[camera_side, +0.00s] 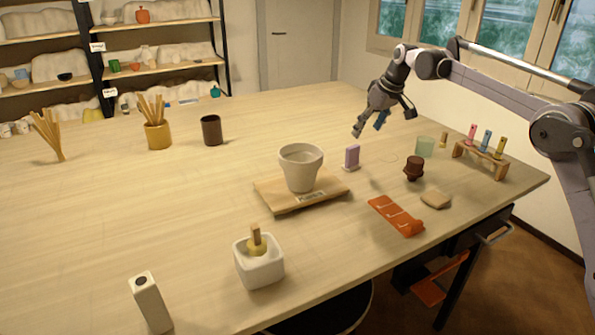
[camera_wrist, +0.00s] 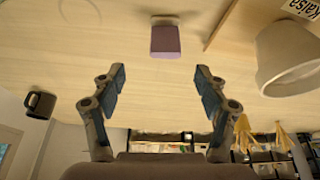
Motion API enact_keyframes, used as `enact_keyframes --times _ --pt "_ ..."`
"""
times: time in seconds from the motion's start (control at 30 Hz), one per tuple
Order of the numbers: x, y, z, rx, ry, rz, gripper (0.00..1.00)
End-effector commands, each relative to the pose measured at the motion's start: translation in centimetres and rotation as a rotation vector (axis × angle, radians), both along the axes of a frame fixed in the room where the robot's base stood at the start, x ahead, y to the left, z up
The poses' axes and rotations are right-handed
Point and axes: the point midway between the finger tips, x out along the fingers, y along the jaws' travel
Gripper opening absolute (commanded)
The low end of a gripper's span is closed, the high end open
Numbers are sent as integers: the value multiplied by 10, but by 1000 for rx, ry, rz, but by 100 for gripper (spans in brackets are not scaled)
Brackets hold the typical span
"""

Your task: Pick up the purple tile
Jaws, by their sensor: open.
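The purple tile (camera_side: 352,156) stands upright on the table in a small pale base, just right of the white pot in the side view. In the wrist view the purple tile (camera_wrist: 165,40) is at the top middle, beyond my fingertips and roughly centred between them. My gripper (camera_side: 369,128) is above the table, slightly up and right of the tile in the side view. In the wrist view my gripper (camera_wrist: 159,82) has its two blue-padded fingers spread wide with nothing between them. The gripper does not touch the tile.
A white pot (camera_side: 301,168) stands on a wooden board (camera_side: 270,196) close by the tile. The table's left half is mostly free.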

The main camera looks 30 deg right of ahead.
Motion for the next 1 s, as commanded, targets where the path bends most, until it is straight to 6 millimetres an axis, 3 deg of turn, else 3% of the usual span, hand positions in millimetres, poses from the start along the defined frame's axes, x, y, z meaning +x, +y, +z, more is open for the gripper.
enact_keyframes --times 0.3,0.57,1.0 --pt "17 4 -40 -1 0 2 74" --pt "22 6 -53 -1 0 2 74" --pt "40 15 -97 -1 -1 1 74"
